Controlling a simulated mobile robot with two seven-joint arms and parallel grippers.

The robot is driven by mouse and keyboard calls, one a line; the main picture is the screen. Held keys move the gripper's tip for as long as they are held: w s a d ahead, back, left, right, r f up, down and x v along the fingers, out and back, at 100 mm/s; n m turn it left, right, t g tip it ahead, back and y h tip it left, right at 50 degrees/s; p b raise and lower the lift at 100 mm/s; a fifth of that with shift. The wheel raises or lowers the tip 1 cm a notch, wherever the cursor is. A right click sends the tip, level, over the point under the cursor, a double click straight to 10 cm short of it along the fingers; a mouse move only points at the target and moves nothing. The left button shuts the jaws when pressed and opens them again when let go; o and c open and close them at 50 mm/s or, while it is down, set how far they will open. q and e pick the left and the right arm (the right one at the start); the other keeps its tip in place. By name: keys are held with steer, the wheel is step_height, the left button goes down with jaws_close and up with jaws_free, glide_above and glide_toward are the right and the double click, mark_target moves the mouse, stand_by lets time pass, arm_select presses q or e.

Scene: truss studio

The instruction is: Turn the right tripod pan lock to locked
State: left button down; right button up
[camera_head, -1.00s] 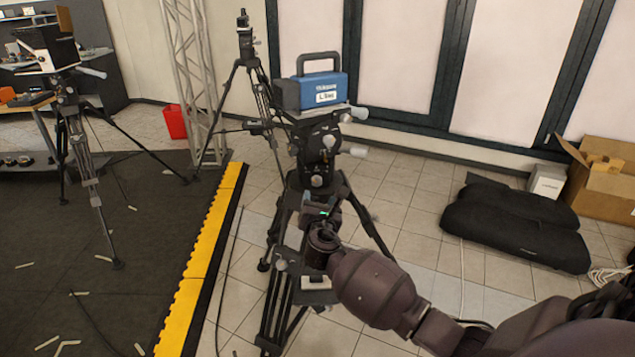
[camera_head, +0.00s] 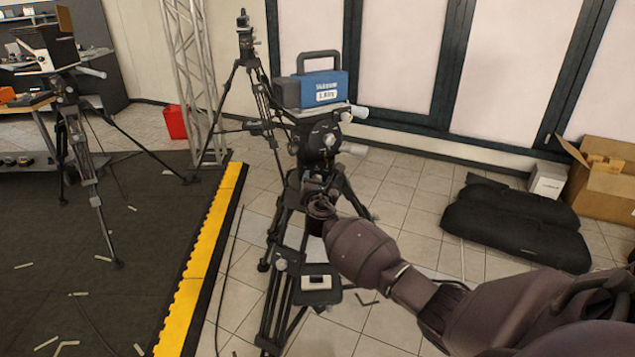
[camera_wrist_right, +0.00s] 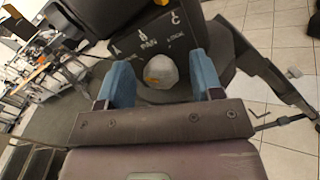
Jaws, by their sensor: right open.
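The right tripod (camera_head: 281,268) stands in the middle of the head view with a blue case (camera_head: 321,89) on its head. My right arm comes in from the right, and my right gripper (camera_head: 317,186) is at the tripod head, largely hidden by my own wrist. My right gripper's blue fingers (camera_wrist_right: 162,80) are open, one on each side of the knob, with gaps visible. My left gripper is not in view.
Another tripod (camera_head: 246,45) stands behind, and one with a boxy device (camera_head: 45,47) stands at the left. Black bags (camera_head: 515,225) and a cardboard box (camera_head: 603,180) lie at the right. A yellow edge strip (camera_head: 203,262) borders the dark mat.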

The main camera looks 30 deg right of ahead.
steer(key=shift+c, duration=0.4)
steer(key=c, duration=0.8)
steer(key=shift+c, duration=0.2)
arm_select(q)
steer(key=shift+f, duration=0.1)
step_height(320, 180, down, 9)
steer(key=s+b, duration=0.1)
steer(key=b, duration=0.6)
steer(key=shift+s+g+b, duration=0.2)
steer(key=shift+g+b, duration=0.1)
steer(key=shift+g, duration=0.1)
arm_select(e)
steer(key=m, duration=1.7)
steer(key=shift+s+d+f+m, duration=0.1)
steer(key=shift+f+m, duration=0.3)
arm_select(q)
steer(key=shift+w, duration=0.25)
